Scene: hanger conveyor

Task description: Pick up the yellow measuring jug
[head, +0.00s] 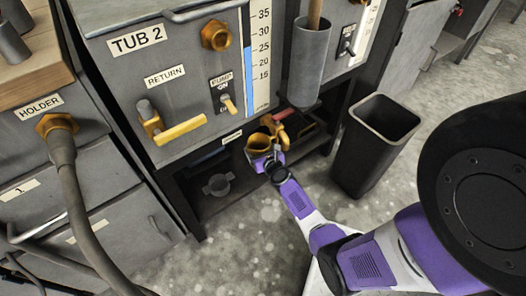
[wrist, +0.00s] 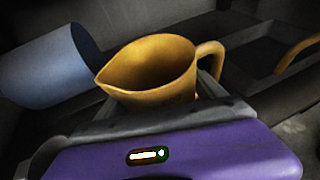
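My gripper (head: 266,160) reaches in low at the jug's near side. In the wrist view my gripper (wrist: 158,106) has grey finger parts beside the jug's lower body. The jug's base and the fingertips are hidden, so I cannot tell whether the fingers grip it.
A grey cylinder (wrist: 48,66) lies left of the jug. A dark tray (wrist: 275,60) is at its right. A black bin (head: 378,145) stands right of my arm. The Tub 2 cabinet (head: 180,95) overhangs the space. A hose (head: 78,205) hangs at left.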

